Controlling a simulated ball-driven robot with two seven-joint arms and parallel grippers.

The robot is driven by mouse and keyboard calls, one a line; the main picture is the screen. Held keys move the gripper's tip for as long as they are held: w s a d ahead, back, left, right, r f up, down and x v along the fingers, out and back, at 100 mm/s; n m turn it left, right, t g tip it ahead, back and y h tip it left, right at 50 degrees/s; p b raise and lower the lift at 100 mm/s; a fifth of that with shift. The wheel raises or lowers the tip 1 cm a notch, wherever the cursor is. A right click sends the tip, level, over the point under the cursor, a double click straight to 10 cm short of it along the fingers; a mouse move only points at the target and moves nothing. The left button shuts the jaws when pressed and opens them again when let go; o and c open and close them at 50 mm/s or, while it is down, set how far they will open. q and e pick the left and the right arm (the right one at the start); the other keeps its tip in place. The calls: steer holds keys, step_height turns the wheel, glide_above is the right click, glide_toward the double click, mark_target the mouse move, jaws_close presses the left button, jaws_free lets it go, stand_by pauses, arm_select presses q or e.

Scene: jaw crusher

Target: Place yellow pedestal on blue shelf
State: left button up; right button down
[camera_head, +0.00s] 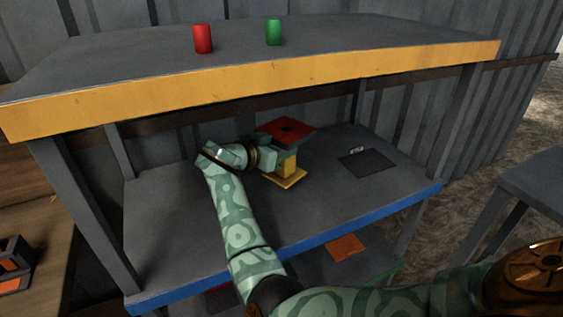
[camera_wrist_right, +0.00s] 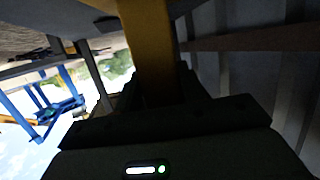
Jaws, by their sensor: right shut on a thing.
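The yellow pedestal (camera_head: 287,179) has a square yellow base, a yellow stem and a red top plate with a dark middle. It is upright over the middle of the blue-edged shelf (camera_head: 190,225). I cannot tell whether its base touches the surface. My right gripper (camera_head: 281,160) is shut on its stem below the red plate. In the right wrist view the yellow stem (camera_wrist_right: 150,45) stands between the dark fingers (camera_wrist_right: 165,110). The gripper hides part of the stem. My left gripper is in neither view.
A dark square mat (camera_head: 367,163) lies on the blue-edged shelf, right of the pedestal. The yellow-edged shelf (camera_head: 250,82) overhead holds a red cylinder (camera_head: 203,39) and a green one (camera_head: 274,32). An orange square (camera_head: 345,247) lies on the lower green-edged shelf. Shelf posts flank the space.

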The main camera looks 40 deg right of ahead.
steer(key=f, duration=0.1)
steer(key=f+b, duration=0.1)
steer(key=f, duration=0.2)
steer(key=shift+d, duration=0.35)
steer(key=shift+r, duration=0.1)
steer(key=c, duration=0.8)
jaws_free()
steer(key=shift+c, duration=0.2)
steer(key=p+v, duration=0.1)
steer(key=v, duration=1.1)
steer(key=shift+p, duration=0.4)
steer(key=shift+s, duration=0.1)
